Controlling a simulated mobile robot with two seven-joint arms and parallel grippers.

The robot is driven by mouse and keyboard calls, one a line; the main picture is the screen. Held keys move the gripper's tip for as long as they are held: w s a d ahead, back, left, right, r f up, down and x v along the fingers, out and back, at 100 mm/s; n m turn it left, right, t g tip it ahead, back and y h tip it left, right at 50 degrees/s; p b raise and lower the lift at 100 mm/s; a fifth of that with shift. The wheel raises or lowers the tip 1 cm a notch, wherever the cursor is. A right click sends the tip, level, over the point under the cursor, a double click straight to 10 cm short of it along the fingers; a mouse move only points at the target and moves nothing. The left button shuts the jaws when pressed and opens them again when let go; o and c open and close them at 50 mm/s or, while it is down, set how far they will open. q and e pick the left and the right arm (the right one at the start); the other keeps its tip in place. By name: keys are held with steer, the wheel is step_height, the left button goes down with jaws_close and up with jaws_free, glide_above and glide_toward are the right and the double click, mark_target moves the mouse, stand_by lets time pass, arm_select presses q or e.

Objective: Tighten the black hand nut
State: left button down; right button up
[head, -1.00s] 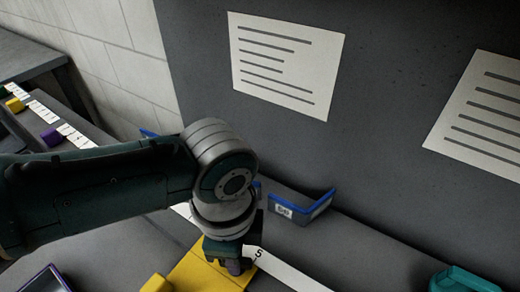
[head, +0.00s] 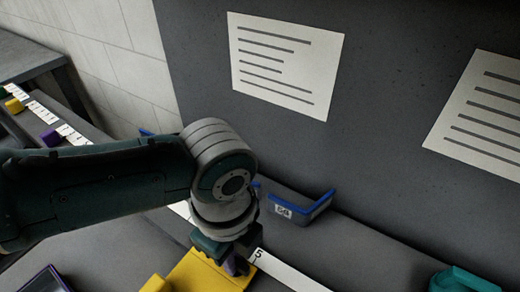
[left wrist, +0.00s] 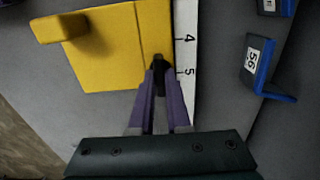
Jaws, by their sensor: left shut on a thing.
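The black hand nut (left wrist: 158,61) shows as a small dark piece at the right edge of a flat yellow fixture (left wrist: 110,50) in the left wrist view. My left gripper (left wrist: 160,80) has purple fingers and is shut on the nut, pointing at it from the near side. In the head view my left gripper (head: 236,266) is low at the yellow fixture (head: 200,274), and the nut is hidden there by the fingers. My right gripper is in neither view.
A white numbered strip (left wrist: 187,105) runs along the fixture's right edge. A blue-edged holder labelled 56 (left wrist: 258,65) stands to its right. In the head view, a teal object (head: 462,281) is at the lower right and a dark wall with paper sheets (head: 285,65) rises behind.

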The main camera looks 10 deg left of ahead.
arm_select(q)
steer(key=c, duration=0.9)
jaws_free()
steer(key=shift+r, duration=0.1)
steer(key=shift+r, duration=0.3)
step_height(320, 180, up, 9)
steer(key=shift+r+p, duration=0.1)
steer(key=shift+p, duration=1.1)
